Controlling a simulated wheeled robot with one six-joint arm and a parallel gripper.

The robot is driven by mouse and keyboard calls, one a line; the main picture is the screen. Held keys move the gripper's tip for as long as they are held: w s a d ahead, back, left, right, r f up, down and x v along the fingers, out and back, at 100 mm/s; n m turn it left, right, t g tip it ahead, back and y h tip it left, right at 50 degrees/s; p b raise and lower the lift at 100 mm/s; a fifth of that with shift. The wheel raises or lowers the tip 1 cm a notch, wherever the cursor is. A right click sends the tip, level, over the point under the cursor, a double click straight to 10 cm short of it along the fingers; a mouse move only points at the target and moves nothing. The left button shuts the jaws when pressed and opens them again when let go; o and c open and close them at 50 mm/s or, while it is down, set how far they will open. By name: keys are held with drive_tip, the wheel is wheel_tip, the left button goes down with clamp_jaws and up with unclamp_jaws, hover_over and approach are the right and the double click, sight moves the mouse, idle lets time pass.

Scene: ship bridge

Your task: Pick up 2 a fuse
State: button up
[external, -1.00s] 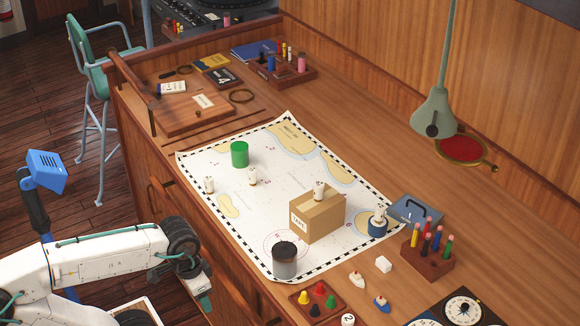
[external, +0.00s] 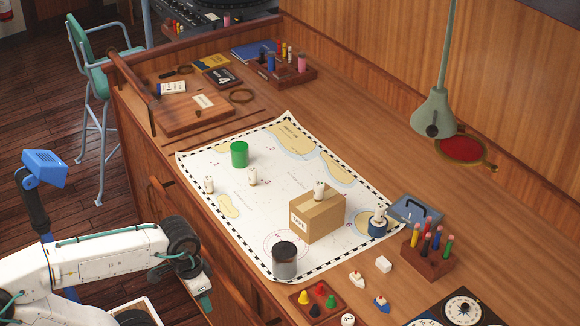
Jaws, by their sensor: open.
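Several small white fuse-like pieces with dark marks stand about the chart. One piece (external: 209,185) is at the chart's left edge and another (external: 252,176) is a little right of it. A third (external: 319,190) stands on top of the cardboard box (external: 322,218). A fourth (external: 379,213) sits on a dark blue round base (external: 377,229). Their marks are too small to read surely. A white piece marked 2 (external: 348,320) is at the bottom edge, partly cut off. My gripper (external: 205,301) is low at the left, beside the desk front, apart from all these pieces and empty; its fingers show poorly.
A green cylinder (external: 240,154) and a dark-topped grey cylinder (external: 285,260) stand on the chart (external: 207,157). A tray of coloured pegs (external: 316,298), a marker block (external: 427,264) and a hanging lamp (external: 435,112) are nearby. The chart's middle is fairly clear.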

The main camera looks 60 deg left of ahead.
drive_tip(key=shift+o, duration=0.4)
drive_tip(key=n+t+y, duration=0.4)
drive_tip(key=t+y, duration=0.1)
drive_tip(key=t, duration=0.4)
hover_over(251, 171)
drive_tip(key=s+d, duration=0.6)
drive_tip(key=d, duration=0.3)
wheel_tip(251, 171, down, 2)
drive_tip(key=a+f, duration=0.1)
drive_tip(key=a, duration=0.1)
drive_tip(key=w+a+f+t, duration=0.1)
drive_tip(key=a+f, duration=0.1)
drive_tip(key=a, duration=0.1)
drive_tip(key=a+f+t, duration=0.1)
drive_tip(key=a+f, duration=0.1)
drive_tip(key=a, duration=0.1)
drive_tip(key=shift+w+f+h, duration=0.15)
drive_tip(key=shift+w+h, duration=0.05)
drive_tip(key=shift+h, duration=0.2)
drive_tip(key=shift+w+a+f+m, duration=0.1)
drive_tip(key=shift+f+m, duration=0.05)
drive_tip(key=shift+m, duration=0.15)
drive_tip(key=x, duration=0.7)
drive_tip(key=shift+w+f, duration=0.1)
drive_tip(key=shift+w, duration=0.25)
drive_tip(key=c, duration=1.1)
